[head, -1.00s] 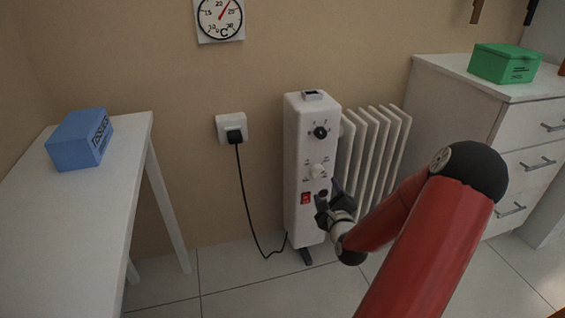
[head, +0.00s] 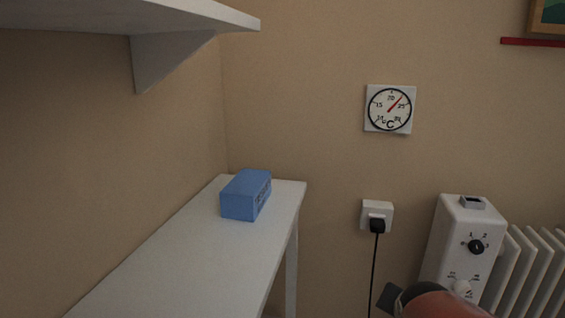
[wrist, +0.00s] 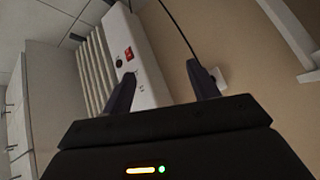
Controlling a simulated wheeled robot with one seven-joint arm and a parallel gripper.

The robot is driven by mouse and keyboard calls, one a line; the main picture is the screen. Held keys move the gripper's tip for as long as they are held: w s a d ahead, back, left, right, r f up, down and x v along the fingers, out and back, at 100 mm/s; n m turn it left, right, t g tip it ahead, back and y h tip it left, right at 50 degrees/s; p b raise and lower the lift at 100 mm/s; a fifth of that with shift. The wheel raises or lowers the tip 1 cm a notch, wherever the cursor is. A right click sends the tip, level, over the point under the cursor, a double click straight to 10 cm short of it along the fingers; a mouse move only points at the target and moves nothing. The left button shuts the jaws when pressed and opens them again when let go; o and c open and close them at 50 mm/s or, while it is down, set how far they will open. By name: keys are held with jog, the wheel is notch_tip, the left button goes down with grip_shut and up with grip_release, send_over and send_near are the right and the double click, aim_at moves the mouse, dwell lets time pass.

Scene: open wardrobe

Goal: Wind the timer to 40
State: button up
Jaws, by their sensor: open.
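The white oil heater (head: 437,244) stands against the wall at the lower right of the head view. Its panel carries a black knob (head: 476,246) with numerals around it and, below, a pale dial (head: 462,287) with marks too small to read. I cannot tell for sure which is the timer, nor its setting. In the wrist view the heater panel (wrist: 150,85) shows tilted, with a red switch (wrist: 129,53) and a small dark round part (wrist: 119,63). My gripper (wrist: 163,83) is open, its two fingers apart and empty, with panel and wall beyond them.
A blue box (head: 241,199) sits on the white table (head: 180,255) at the left. A white shelf (head: 180,18) juts out above it. A wall socket (head: 377,205) holds a black plug with a hanging cord. A round thermometer (head: 390,109) hangs above the socket.

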jog(key=s+a+r+n+g+y, duration=0.1)
jog(key=s+a+r+n, duration=0.1)
jog(key=s+a+n, duration=0.2)
jog(key=s+a+r+n+g+y, duration=0.1)
jog(key=s+a+r+n, duration=0.1)
jog(key=s, duration=0.8)
jog(key=a+n, duration=0.1)
jog(key=a, duration=0.1)
jog(key=shift+a+r+n+y, duration=0.35)
jog(key=shift+a+n+y, duration=0.05)
dwell(0.8)
